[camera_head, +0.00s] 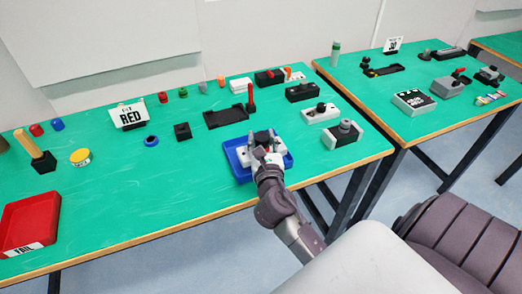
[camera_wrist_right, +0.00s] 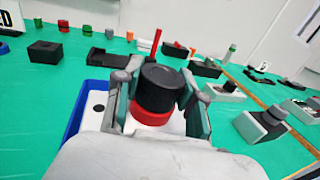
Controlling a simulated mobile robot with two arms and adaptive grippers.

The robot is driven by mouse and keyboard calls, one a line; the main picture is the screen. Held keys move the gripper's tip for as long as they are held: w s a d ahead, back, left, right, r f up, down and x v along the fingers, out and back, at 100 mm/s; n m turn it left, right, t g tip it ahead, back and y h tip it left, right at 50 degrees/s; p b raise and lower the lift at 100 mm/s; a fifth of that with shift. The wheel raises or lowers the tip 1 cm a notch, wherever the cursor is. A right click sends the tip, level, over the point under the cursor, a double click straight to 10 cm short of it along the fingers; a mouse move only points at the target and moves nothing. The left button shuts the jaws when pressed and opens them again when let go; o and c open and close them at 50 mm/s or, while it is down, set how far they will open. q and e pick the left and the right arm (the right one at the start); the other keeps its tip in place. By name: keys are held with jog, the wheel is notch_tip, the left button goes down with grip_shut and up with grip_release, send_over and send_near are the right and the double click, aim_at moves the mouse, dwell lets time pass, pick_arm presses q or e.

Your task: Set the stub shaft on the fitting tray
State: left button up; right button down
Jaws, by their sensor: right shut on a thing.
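My right gripper (camera_head: 262,140) is over the blue tray (camera_head: 234,166), which has a white insert and is likely the fitting tray. In the right wrist view its fingers are shut around the stub shaft (camera_wrist_right: 160,88), a short cylinder with a black top and a red band below. The fingers hide its lower end, so I cannot tell if it touches the insert. The blue tray (camera_wrist_right: 73,115) shows left of the fingers, with a dark hole in the white insert (camera_wrist_right: 97,103). My left gripper is not in view.
A black tray (camera_head: 226,117) with a red post (camera_head: 250,97) lies behind the blue tray. A grey and black block with a knob (camera_head: 343,132) stands to its right near the edge. A red FAIL tray (camera_head: 30,222) is far left. The table's front middle is clear.

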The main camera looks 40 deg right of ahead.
jog(key=shift+w+f, duration=0.15)
jog(key=shift+f, duration=0.05)
jog(key=shift+f+b, duration=0.75)
jog(key=shift+f, duration=1.1)
jog(key=shift+f, duration=0.15)
jog(key=c, duration=0.7)
grip_release()
